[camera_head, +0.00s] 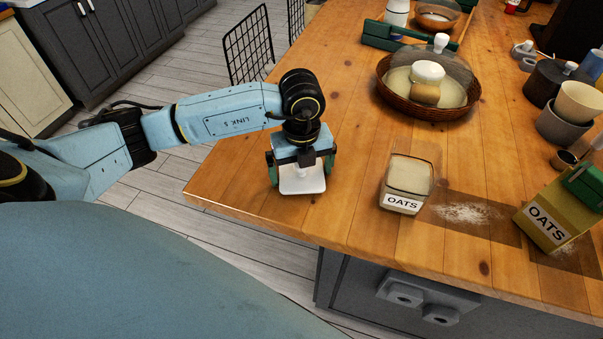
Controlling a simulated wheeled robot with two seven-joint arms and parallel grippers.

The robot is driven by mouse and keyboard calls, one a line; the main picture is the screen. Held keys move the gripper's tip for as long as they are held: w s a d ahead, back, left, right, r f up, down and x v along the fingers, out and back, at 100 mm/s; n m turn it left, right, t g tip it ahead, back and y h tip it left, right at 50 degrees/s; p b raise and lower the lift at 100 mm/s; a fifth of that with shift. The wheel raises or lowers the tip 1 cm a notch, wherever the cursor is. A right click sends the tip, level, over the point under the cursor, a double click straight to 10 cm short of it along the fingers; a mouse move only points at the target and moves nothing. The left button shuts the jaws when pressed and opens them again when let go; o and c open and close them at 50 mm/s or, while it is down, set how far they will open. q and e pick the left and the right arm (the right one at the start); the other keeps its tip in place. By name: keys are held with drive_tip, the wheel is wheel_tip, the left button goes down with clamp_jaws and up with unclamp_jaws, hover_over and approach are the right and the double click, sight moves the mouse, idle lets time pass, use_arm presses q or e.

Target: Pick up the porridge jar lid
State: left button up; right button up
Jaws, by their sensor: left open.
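A white, square-looking lid (302,184) lies on the wooden island near its front left edge. My left gripper (301,176) points down over it from above, with one green finger on each side of the lid. The fingers stand apart, and I cannot tell whether they touch the lid. The gripper body hides the lid's back part. A clear jar (408,178) with an OATS label stands upright and open to the right of the lid, with pale contents. My right gripper is not in view.
A covered wicker basket (428,107) stands behind the jar. Bowls and pots (565,125) crowd the right back. The wood (340,110) behind my left gripper is clear.

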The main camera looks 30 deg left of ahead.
use_arm(q)
drive_tip(key=shift+c, duration=0.4)
drive_tip(key=c, duration=0.5)
drive_tip(key=shift+r, duration=0.1)
drive_tip(key=shift+c, duration=0.2)
